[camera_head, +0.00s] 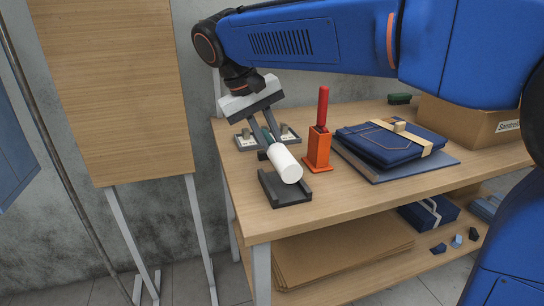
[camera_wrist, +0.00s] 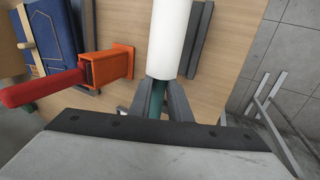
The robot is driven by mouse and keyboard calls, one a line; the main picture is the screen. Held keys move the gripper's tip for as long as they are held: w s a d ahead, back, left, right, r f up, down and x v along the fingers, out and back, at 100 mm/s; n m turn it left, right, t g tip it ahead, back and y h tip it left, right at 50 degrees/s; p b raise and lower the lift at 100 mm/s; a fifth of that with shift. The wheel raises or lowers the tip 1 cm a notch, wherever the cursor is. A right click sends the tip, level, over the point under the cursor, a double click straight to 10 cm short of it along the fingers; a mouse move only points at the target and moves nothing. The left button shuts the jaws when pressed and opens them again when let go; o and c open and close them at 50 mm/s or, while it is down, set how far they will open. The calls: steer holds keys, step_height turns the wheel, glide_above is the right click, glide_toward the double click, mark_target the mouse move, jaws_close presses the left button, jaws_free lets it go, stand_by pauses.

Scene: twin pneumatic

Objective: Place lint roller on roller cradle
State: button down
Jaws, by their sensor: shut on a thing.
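The lint roller has a white cylinder (camera_head: 284,164) and a dark green handle. My gripper (camera_head: 268,137) is shut on the handle, and the roller tilts down toward the front of the table. In the wrist view the handle (camera_wrist: 157,98) sits between my two grey fingers (camera_wrist: 158,103), with the white cylinder (camera_wrist: 172,40) beyond them. The roller cradle (camera_head: 290,196) is a dark grey tray with raised sides near the table's front left edge. The cylinder's free end overlaps the cradle's back part in the head view. I cannot tell whether they touch. The cylinder partly hides the cradle (camera_wrist: 203,35) in the wrist view.
An orange holder (camera_head: 317,150) with a red-handled tool (camera_head: 322,105) stands close right of the cradle. Folded jeans (camera_head: 385,143) lie farther right, by a cardboard box (camera_head: 470,120). A grey fixture (camera_head: 246,141) stands behind the roller. Bare wooden tabletop (camera_head: 350,190) lies in front.

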steer(key=shift+f, duration=1.8)
steer(key=c, duration=1.9)
jaws_free()
steer(key=shift+f, duration=0.1)
steer(key=v, duration=1.2)
steer(key=shift+d, duration=0.1)
